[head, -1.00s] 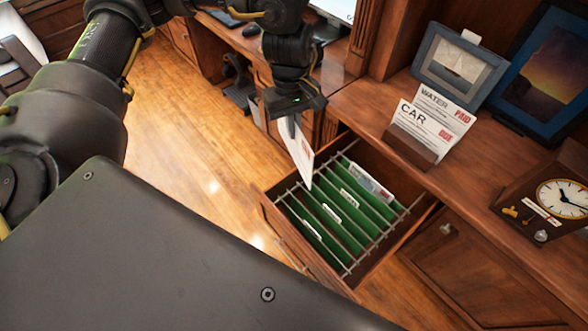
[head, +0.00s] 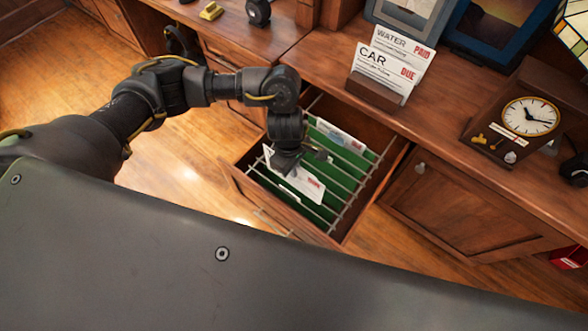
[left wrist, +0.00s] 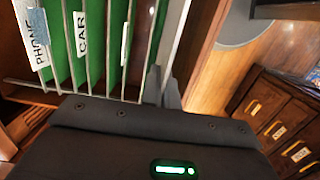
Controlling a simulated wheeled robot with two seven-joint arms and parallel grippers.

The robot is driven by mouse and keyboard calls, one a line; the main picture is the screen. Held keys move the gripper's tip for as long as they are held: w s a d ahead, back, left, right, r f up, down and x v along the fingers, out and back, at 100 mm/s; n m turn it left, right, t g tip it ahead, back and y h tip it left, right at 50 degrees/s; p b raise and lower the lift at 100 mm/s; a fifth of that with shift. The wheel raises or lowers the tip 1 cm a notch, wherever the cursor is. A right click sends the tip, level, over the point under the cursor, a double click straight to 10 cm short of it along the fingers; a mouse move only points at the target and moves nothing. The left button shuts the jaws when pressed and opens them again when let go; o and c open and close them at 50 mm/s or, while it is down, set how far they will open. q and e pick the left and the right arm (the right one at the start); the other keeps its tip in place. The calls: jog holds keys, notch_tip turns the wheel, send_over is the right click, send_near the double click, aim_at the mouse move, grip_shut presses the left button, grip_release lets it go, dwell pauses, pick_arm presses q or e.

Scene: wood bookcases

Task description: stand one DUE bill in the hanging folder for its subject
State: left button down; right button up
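My left gripper (head: 287,166) is over the open drawer (head: 238,187) and looks shut on a white bill with red print (head: 300,187). The bill is tilted over the front folders; I cannot tell whether its lower edge is inside one. Green hanging folders (head: 338,170) fill the drawer. In the left wrist view the folder tabs include PHONE (left wrist: 38,52) and CAR (left wrist: 81,33); a third tab is unreadable. A CAR bill marked DUE (head: 385,72) stands in a wooden holder (head: 377,94) before a WATER bill marked PAID (head: 402,46). My right gripper is out of view.
Another white paper (head: 341,135) stands in the drawer's back folder. Metal rails cross the drawer top. A clock (head: 528,116) and picture frames (head: 505,40) stand on the counter. A closed cabinet door (head: 455,205) is right of the drawer. Floor (head: 170,180) is clear at left.

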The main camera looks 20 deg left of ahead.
aim_at(294, 183)
pick_arm(q)
jog(key=shift+f, duration=0.3)
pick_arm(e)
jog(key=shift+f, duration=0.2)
pick_arm(q)
notch_tip(294, 183, down, 5)
jog(key=b, duration=0.3)
jog(key=shift+r+b, duration=0.1)
jog(key=shift+b, duration=0.3)
notch_tip(294, 183, down, 3)
jog(key=b, duration=0.3)
jog(key=shift+r, duration=0.1)
jog(key=shift+f+b, duration=0.25)
jog(key=shift+b, duration=0.15)
jog(key=shift+f+b, duration=0.4)
jog(key=shift+b, duration=0.05)
jog(key=shift+f, duration=0.1)
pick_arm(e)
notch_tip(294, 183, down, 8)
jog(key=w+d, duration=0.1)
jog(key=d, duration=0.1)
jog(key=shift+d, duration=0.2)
